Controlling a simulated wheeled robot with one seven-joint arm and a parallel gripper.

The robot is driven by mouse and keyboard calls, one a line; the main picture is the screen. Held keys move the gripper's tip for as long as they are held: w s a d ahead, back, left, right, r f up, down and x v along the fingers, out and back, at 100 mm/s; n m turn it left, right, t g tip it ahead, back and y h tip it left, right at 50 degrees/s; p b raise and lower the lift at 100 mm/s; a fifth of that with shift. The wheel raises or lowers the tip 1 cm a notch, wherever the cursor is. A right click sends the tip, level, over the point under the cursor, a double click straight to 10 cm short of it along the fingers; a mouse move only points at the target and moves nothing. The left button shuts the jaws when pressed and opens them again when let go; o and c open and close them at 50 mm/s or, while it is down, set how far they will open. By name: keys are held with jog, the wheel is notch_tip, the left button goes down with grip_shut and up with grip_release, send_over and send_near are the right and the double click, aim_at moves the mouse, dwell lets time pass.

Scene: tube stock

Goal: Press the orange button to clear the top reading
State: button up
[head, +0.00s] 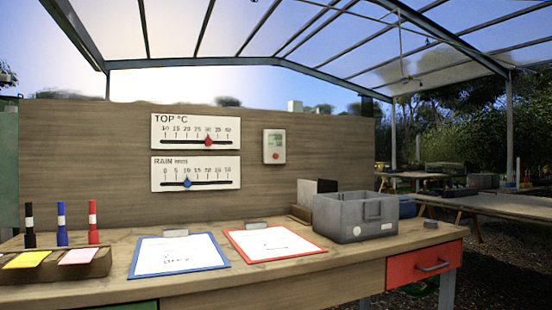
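A small white device (274,146) is mounted on the wooden back panel, right of the two scales. It has a greenish display (275,140) with two lines of digits, too small to read. A round red-orange button (276,156) sits below the display. Left of it hangs the white TOP °C scale (195,131), its red pointer (208,141) near 30. Below that is the RAIN scale (195,174), its blue pointer (187,183) near 10. My gripper is not in view.
The air before the panel looks clear.

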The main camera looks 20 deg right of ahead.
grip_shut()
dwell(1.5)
